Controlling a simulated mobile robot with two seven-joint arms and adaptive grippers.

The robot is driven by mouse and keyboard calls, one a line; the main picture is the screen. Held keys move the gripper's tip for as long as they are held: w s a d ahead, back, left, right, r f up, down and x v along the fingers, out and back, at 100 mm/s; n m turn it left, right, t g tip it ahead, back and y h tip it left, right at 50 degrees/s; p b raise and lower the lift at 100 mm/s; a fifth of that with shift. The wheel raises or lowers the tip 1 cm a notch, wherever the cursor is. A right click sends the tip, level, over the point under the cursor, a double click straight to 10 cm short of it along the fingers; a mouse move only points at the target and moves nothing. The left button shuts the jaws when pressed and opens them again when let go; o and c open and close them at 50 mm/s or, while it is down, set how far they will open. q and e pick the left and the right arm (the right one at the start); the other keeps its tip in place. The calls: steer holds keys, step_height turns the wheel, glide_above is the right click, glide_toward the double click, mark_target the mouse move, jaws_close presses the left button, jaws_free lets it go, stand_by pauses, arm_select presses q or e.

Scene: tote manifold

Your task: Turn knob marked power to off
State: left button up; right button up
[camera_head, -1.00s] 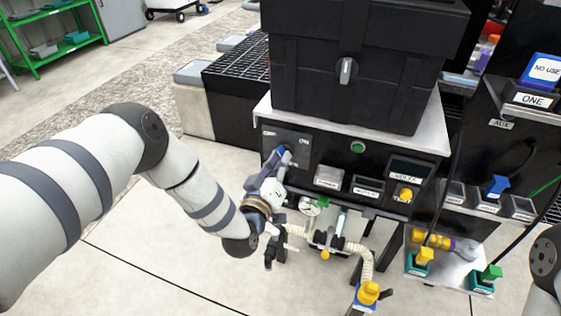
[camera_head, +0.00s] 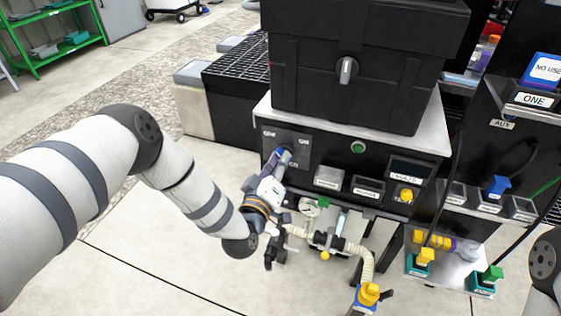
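A dark switch panel (camera_head: 304,144) with small white labels, too blurred to read surely, is at the left end of the black console front. My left gripper (camera_head: 279,160) is right at this panel, reaching up to it from below left. A bluish-purple and pale part shows at the gripper's tip against the panel. The gripper and this part cover any knob there, so I cannot tell whether the fingers are open or shut on it. No readable "power" mark shows. My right gripper is not in view; only a joint of that arm shows at the right edge.
The console (camera_head: 415,147) carries a black tote (camera_head: 350,95) with a grey latch. A green button (camera_head: 358,147) and a yellow knob (camera_head: 406,195) are on its front. Hoses and a blue-yellow fitting (camera_head: 368,294) lie below. Floor at the left is clear.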

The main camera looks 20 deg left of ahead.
arm_select(q)
steer(key=o, duration=0.4)
steer(key=shift+o, duration=0.2)
steer(key=s, duration=1.2)
steer(key=shift+a, duration=0.2)
steer(key=s+d+f+m+g+h+p, duration=0.1)
steer(key=s+f+m+g+p, duration=0.15)
steer(key=s+f+g, duration=0.5)
steer(key=s+d+f+m+g+h+p, duration=0.1)
steer(key=s+d+f+m+g, duration=0.2)
steer(key=s, duration=0.7)
steer(key=s+a+r+m+g+y+p, duration=0.1)
steer(key=s+a+g, duration=0.3)
steer(key=s, duration=0.7)
steer(key=s+a+r+m+g+y, duration=0.1)
steer(key=s+a+g, duration=0.4)
steer(key=s, duration=0.6)
steer(key=shift+s+r+m+g+y+p, duration=0.35)
steer(key=shift+r+m+g, duration=0.1)
steer(key=shift+r+g, duration=0.1)
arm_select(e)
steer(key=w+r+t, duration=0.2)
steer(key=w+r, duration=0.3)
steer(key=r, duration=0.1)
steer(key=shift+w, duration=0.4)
